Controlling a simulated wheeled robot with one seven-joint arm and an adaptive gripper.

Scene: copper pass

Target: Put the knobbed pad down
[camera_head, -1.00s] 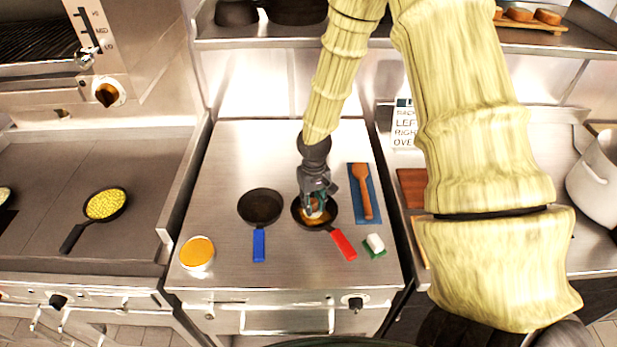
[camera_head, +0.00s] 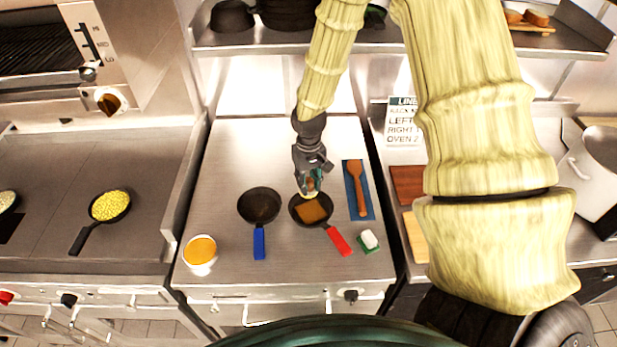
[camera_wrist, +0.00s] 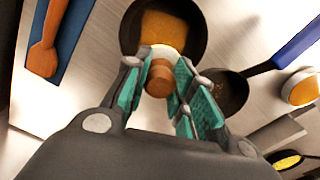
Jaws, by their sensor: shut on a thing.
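My gripper (camera_head: 310,186) is shut on the knobbed pad's brown knob (camera_wrist: 160,78). The pale round pad (camera_wrist: 172,50) is below the fingers and partly hidden by them. In the head view the pad (camera_head: 311,195) shows only a little, at the far rim of the red-handled pan (camera_head: 297,214). Whether it touches the pan I cannot tell. A brown-orange square piece of food (camera_head: 312,210) lies flat in that pan and also shows in the wrist view (camera_wrist: 166,27).
A blue-handled pan (camera_head: 259,204) stands left of the red-handled one. A wooden spatula (camera_head: 357,188) lies on a blue mat to the right. The steel worktop behind the pans is clear.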

